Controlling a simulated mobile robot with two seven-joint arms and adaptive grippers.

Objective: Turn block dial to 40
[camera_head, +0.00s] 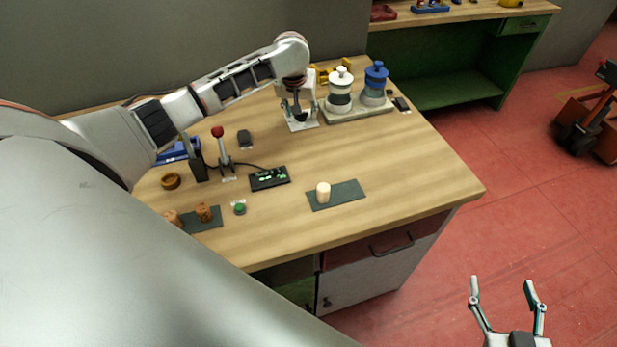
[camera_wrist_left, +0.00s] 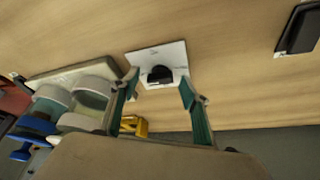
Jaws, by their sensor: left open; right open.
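A white plate (camera_head: 303,124) with a dark dial knob lies on the wooden table under my left gripper. In the left wrist view the black dial knob (camera_wrist_left: 160,74) sits on its white plate (camera_wrist_left: 146,57); the scale and reading are too small to make out. My left gripper (camera_head: 299,106) is open above the dial, with its fingers on either side of the knob in the left wrist view (camera_wrist_left: 159,90). I cannot tell whether they touch it. My right gripper (camera_head: 501,284) is open and empty over the floor, away from the table.
White-topped (camera_head: 340,88) and blue-topped (camera_head: 375,84) jars stand close right of the dial on a pale base (camera_head: 358,110). The table's right part is clear.

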